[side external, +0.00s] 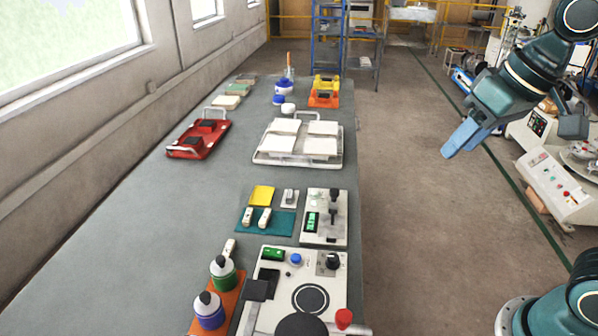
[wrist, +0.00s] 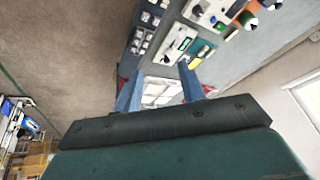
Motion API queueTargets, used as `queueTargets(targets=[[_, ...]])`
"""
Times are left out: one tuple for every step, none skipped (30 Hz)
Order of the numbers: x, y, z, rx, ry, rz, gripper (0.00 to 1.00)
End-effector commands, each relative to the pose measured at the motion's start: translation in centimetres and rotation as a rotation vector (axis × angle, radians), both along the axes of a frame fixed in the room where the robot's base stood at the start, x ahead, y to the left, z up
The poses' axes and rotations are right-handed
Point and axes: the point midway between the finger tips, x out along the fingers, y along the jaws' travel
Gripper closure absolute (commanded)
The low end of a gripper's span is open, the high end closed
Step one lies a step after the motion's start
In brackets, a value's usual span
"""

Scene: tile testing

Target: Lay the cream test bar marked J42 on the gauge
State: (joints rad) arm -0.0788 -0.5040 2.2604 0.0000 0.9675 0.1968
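My gripper (side external: 456,148) is raised over the floor to the right of the bench, away from the bars. In the wrist view its two blue fingers (wrist: 160,72) stand apart with nothing between them. Two small cream bars, one at left (side external: 247,216) and one at right (side external: 264,218), lie on a teal mat (side external: 284,228). Another cream bar (side external: 229,249) lies nearer the camera, beside the bottles. The J42 marking cannot be read on any of them. A pale instrument with a green display and black post (side external: 339,228), apparently the gauge, stands right of the mat.
A machine with a round plate (side external: 310,298) stands at the bench's near end, beside two bottles on an orange tray (side external: 235,290). A yellow pad (side external: 262,196) lies behind the mat. Farther back are a rack of white tiles (side external: 297,157) and a red tray (side external: 212,145). Bare bench lies left.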

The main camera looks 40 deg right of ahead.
Motion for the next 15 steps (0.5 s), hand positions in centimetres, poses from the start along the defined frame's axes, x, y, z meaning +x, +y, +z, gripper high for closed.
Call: queueTargets(targets=[[1.2,0.5,0.4,0.01,0.015,-0.011,0.6],[1.8,0.7,0.6,0.016,0.023,-0.022,0.6],[2.6,1.1,0.9,0.025,0.033,-0.034,0.6],[3.3,1.3,1.1,0.031,0.041,-0.043,0.6],[3.9,1.6,1.3,0.036,0.047,-0.053,0.6],[4.7,2.0,1.5,0.044,0.058,-0.066,0.6],[5.4,2.3,1.6,0.048,0.066,-0.075,0.6],[6.0,2.6,1.7,0.054,0.073,-0.085,0.6],[6.9,3.0,1.8,0.061,0.082,-0.098,0.6],[7.5,3.3,1.9,0.066,0.09,-0.108,0.6],[8.1,3.7,2.0,0.07,0.098,-0.118,0.6],[8.9,4.2,2.0,0.076,0.109,-0.13,0.6],[9.6,4.5,2.0,0.081,0.115,-0.141,0.6],[10.2,4.9,2.0,0.085,0.122,-0.151,0.6],[11.1,5.4,2.0,0.09,0.133,-0.164,0.6]])
